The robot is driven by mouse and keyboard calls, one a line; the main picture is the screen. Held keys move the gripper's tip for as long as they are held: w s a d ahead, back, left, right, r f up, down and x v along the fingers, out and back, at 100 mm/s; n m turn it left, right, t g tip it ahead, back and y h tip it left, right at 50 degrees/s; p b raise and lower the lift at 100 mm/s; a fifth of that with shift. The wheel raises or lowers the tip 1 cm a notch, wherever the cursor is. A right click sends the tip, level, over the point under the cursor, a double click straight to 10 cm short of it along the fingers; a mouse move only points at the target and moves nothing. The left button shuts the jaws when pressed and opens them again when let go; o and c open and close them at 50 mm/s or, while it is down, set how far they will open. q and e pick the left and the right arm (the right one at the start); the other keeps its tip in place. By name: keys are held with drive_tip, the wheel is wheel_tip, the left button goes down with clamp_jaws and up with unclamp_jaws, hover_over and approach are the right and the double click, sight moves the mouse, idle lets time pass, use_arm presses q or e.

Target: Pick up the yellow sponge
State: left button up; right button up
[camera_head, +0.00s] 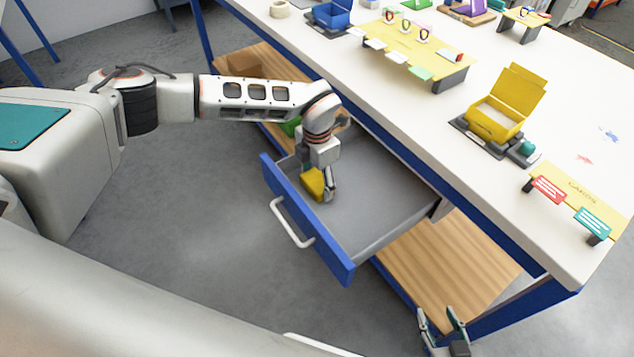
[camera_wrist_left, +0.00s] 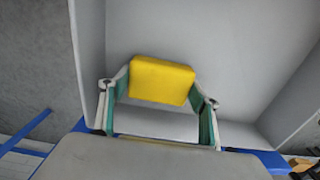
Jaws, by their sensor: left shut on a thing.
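The yellow sponge (camera_head: 313,183) is in the open drawer (camera_head: 375,190), near its blue front at the left side. My left gripper (camera_head: 328,188) reaches down into the drawer and is shut on the sponge. In the left wrist view the sponge (camera_wrist_left: 162,80) sits between the two fingertips of the gripper (camera_wrist_left: 160,98), with a finger against each side. I cannot tell whether the sponge touches the drawer floor. My right gripper (camera_head: 443,328) is at the bottom edge of the head view, its two fingers apart and nothing between them.
The drawer is pulled out below the white worktop (camera_head: 440,130), with a white handle (camera_head: 291,222) on its front. The rest of the drawer looks empty. A yellow box with an open lid (camera_head: 497,120) stands on the worktop. A wooden lower shelf (camera_head: 450,260) lies beside the drawer.

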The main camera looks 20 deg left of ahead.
sight(317, 180)
use_arm(q)
wheel_tip(317, 180, up, 20)
drive_tip(key=shift+p, duration=0.35)
drive_tip(key=shift+o, duration=1.2)
drive_tip(key=c, duration=0.4)
